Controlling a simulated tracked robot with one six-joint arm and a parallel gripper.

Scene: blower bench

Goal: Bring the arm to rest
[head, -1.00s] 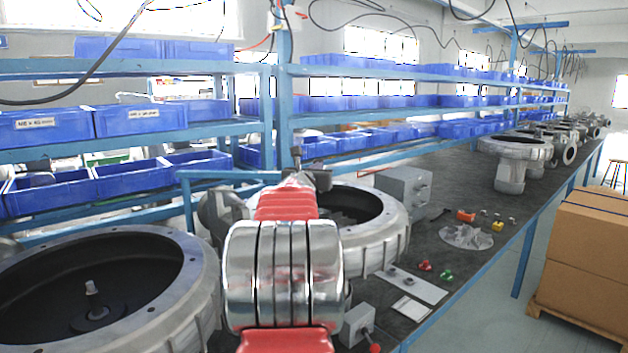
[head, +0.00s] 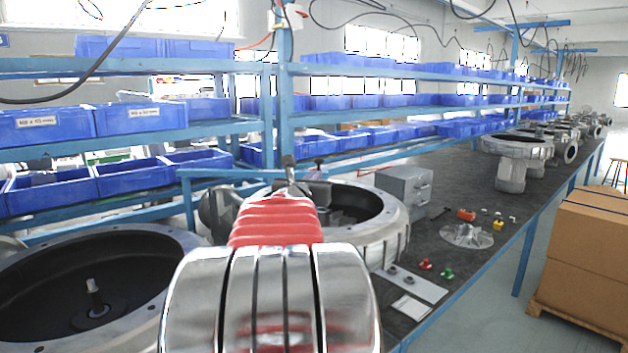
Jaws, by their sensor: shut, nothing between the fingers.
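My arm, with its red ribbed link and polished metal joint, rises from the bottom centre of the head view and reaches away over the bench. My gripper (head: 291,174) shows only as a small dark grey piece past the far end of the red link. It is shut and holds nothing that I can see. Most of it is hidden behind my arm. It appears in front of or above a round blower housing (head: 396,232); the gap between them is unclear.
A large open housing (head: 190,240) lies at the left. A grey box (head: 405,187), an impeller (head: 466,236) and small coloured parts lie on the dark bench (head: 455,205). Shelves with blue bins (head: 135,178) stand behind. Cardboard boxes (head: 590,240) stand on the floor at right.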

